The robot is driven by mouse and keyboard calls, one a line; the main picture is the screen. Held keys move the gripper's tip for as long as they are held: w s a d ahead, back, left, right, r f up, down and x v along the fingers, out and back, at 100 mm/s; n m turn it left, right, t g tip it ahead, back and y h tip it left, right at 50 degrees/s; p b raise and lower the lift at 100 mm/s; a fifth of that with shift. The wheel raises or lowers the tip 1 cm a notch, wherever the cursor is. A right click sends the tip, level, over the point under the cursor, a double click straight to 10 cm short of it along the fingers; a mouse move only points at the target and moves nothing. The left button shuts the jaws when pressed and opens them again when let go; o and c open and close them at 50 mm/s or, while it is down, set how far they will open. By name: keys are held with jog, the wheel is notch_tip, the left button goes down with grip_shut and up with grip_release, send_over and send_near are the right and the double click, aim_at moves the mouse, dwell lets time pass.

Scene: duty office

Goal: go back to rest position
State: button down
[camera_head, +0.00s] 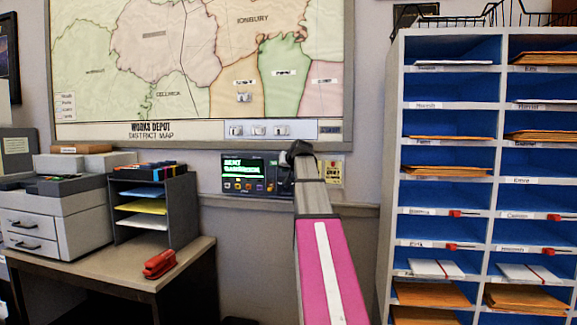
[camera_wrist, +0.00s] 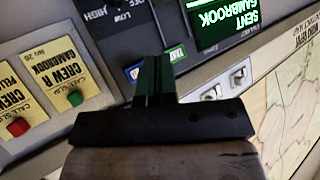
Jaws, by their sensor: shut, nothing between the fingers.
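My gripper (camera_head: 300,149) is at the far end of my outstretched arm, in front of the wall by the right end of a dark control panel (camera_head: 235,184). In the wrist view my gripper (camera_wrist: 153,62) is shut with nothing between its fingers. Its fingertips are over the panel face, close to a small green-lit key (camera_wrist: 175,53); I cannot tell whether they touch. The panel's screen (camera_wrist: 227,22) shows green text reading "SENT GAMBROOK". It also shows in the head view (camera_head: 246,168).
Yellow call-slip cards (camera_wrist: 62,75) with a green and a red button are left of the fingers. A district map (camera_head: 160,60) hangs above the panel. A desk (camera_head: 135,275) with a red stapler (camera_head: 160,264) stands left; a pigeonhole rack (camera_head: 395,160) stands right.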

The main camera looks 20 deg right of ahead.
dwell(0.7)
jog(key=s+a+f+g, duration=0.25)
jog(key=a+f, duration=0.25)
jog(key=f, duration=0.7)
jog(key=s+a+f+g, duration=0.2)
jog(key=s+a+f, duration=0.2)
jog(key=f, duration=0.7)
jog(key=s+a+f+g, duration=0.25)
jog(key=a+f, duration=0.25)
jog(key=f, duration=0.7)
jog(key=s+a+f+n+g, duration=0.1)
jog(key=s+a+f, duration=0.3)
jog(key=s+f, duration=0.7)
jog(key=s+a+f+n+g, duration=0.1)
jog(key=s+a+f+g, duration=0.3)
jog(key=s+f, duration=0.7)
jog(key=shift+s+a+f+h, duration=0.3)
jog(key=shift+s+a+f, duration=0.1)
jog(key=shift+f, duration=0.1)
